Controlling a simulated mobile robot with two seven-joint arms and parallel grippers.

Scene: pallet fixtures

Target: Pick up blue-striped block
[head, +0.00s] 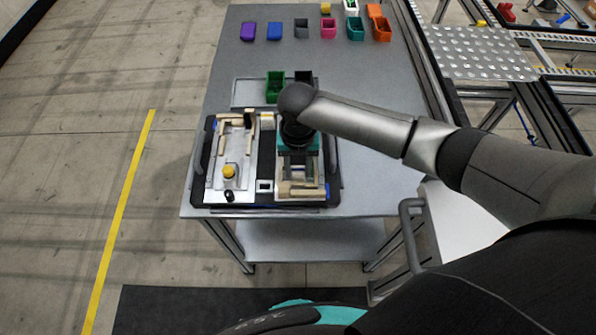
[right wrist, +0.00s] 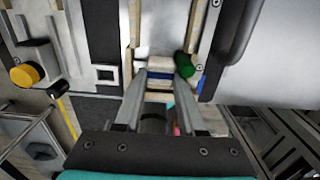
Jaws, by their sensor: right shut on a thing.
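The blue-striped block (right wrist: 158,76) shows in the right wrist view as a pale block with a blue band, between the fingertips of my right gripper (right wrist: 159,84). The gripper is shut on it. In the head view my right gripper (head: 299,178) points down over the right part of the black-edged pallet fixture (head: 265,166); the block cannot be made out clearly there. Whether the block touches the fixture is unclear. A green cylinder (right wrist: 184,65) sits right beside the block. My left gripper is not in view.
A yellow knob (head: 228,171) stands on the fixture's left part, among pale wooden rails. Green (head: 275,86) and black bins stand behind the fixture. Several coloured bins, including a purple one (head: 248,31), line the table's back. The table (head: 375,150) is bare to the right.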

